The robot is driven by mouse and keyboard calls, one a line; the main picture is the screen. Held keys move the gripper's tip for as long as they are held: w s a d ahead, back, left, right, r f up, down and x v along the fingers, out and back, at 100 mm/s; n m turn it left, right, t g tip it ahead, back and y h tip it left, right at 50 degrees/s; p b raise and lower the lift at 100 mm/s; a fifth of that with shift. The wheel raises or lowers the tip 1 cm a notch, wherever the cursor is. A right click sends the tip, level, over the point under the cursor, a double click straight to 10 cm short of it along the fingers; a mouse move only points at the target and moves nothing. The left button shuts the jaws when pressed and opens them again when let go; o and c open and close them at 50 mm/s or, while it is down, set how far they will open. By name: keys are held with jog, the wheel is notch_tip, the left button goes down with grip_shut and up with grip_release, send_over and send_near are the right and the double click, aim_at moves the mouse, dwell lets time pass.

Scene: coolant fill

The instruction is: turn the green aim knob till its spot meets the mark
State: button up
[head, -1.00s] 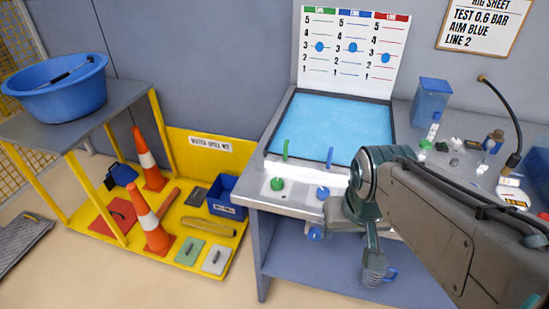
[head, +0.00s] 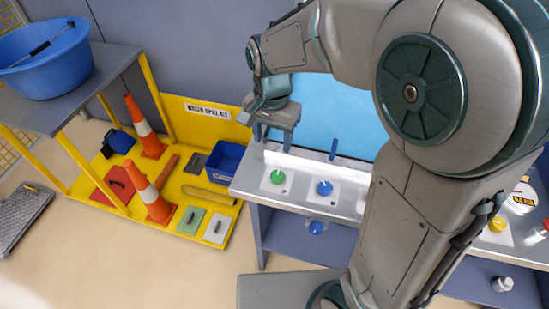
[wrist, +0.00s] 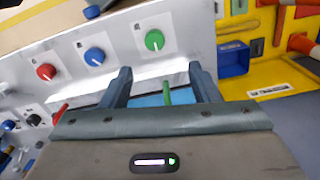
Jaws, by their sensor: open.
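The green aim knob (head: 277,177) sits on a white plate on the bench's front strip, left of the blue knob (head: 324,188). In the wrist view the green knob (wrist: 155,40) shows whole, with a pale line on its face. I cannot make out whether its spot meets the mark. My gripper (head: 272,140) is above and behind the green knob, apart from it, pointing down. In the wrist view my gripper's two fingers (wrist: 160,70) are spread with nothing held, and the green knob lies just beyond the fingertips.
A green lever (wrist: 167,93) shows between the fingers in the wrist view. A blue lever (head: 333,149) stands behind the blue knob. A red knob (wrist: 46,72) sits beyond the blue one. A yellow spill station with orange cones (head: 146,125) stands left of the bench. My arm hides much of the bench.

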aim_at(277, 174)
jog(key=f, duration=0.9)
jog(key=d+f, duration=0.1)
jog(key=f, duration=0.3)
jog(key=shift+w+d+f, duration=0.1)
jog(key=shift+f, duration=0.15)
